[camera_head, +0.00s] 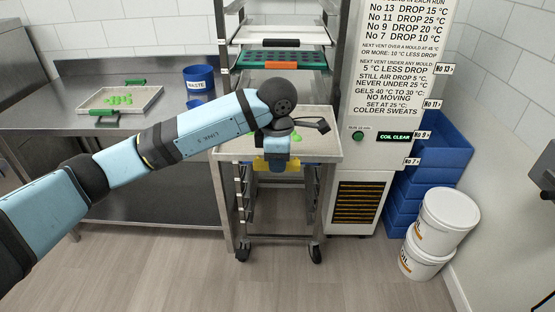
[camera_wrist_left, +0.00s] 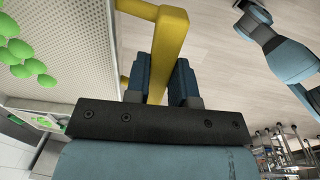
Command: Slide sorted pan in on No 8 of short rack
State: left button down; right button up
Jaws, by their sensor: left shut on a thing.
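My left gripper (camera_head: 278,160) is shut on the yellow handle (camera_head: 262,165) at the front of a pale pan (camera_head: 325,150). The wrist view shows the handle (camera_wrist_left: 170,40) between the two fingers, and the perforated pan (camera_wrist_left: 85,60) with green gummies at left. In the head view the pan lies level at the front of the short rack (camera_head: 243,225); my arm hides much of it, and how far it sits in its slot cannot be told. A dark part at the right edge may be my right gripper (camera_head: 547,178); its jaws are unclear.
Above are a white tray (camera_head: 260,37) and a green tray with an orange handle (camera_head: 282,68). Blue crates (camera_head: 440,140) and white buckets (camera_head: 447,220) stand right of the machine.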

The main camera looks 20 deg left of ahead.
pick_arm(q)
jog(key=shift+w+r+g+p, duration=0.1)
jog(key=shift+r+g+p, duration=0.2)
jog(key=shift+r+p, duration=0.15)
jog(key=w, duration=0.1)
jog(key=w+b, duration=0.1)
jog(key=w, duration=0.1)
jog(key=w+a+b, duration=0.1)
jog(key=shift+w+f, duration=0.2)
jog(key=shift+f, duration=0.2)
jog(key=shift+w+a, duration=0.25)
jog(key=shift+w, duration=0.3)
jog(key=shift+r, duration=0.1)
jog(key=shift+b, duration=0.35)
